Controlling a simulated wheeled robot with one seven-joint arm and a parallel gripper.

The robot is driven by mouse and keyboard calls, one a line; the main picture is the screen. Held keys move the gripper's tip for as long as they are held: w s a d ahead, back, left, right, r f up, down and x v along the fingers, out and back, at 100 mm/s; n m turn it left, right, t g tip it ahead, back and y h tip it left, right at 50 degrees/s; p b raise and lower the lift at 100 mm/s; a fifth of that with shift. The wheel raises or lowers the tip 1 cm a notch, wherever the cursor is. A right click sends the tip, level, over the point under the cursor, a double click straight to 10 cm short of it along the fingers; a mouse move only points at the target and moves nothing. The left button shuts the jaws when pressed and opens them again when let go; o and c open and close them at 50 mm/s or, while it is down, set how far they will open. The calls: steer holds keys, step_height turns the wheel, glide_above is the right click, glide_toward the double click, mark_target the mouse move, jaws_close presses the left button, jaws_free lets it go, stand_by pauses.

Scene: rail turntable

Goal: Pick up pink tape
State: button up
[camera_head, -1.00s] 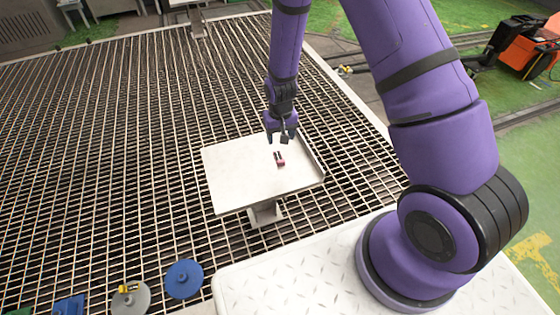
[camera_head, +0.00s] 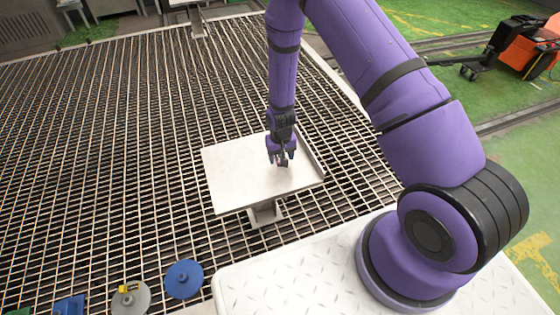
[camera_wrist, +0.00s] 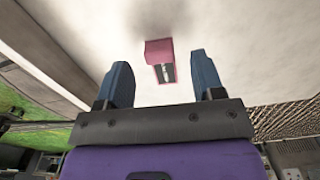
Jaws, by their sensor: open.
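The pink tape (camera_wrist: 160,52) is a small pink block with a dark and white strip. It lies on the white table (camera_head: 235,185) and shows in the wrist view just beyond and between my two fingertips. My gripper (camera_head: 281,161) is low over the right part of the table in the head view and hides most of the tape. In the wrist view my gripper (camera_wrist: 160,72) is open, with one blue-grey finger on each side and nothing held. I cannot tell the exact height of the fingertips above the tabletop.
The small table has a raised edge (camera_head: 311,160) on its right side and stands on a metal grating. Blue (camera_head: 184,279) and grey (camera_head: 131,298) discs stand at the lower left. An orange machine (camera_head: 530,45) is far off at the upper right.

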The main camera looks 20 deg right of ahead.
steer(key=shift+f, duration=0.9)
steer(key=c, duration=1)
steer(key=shift+r, duration=0.1)
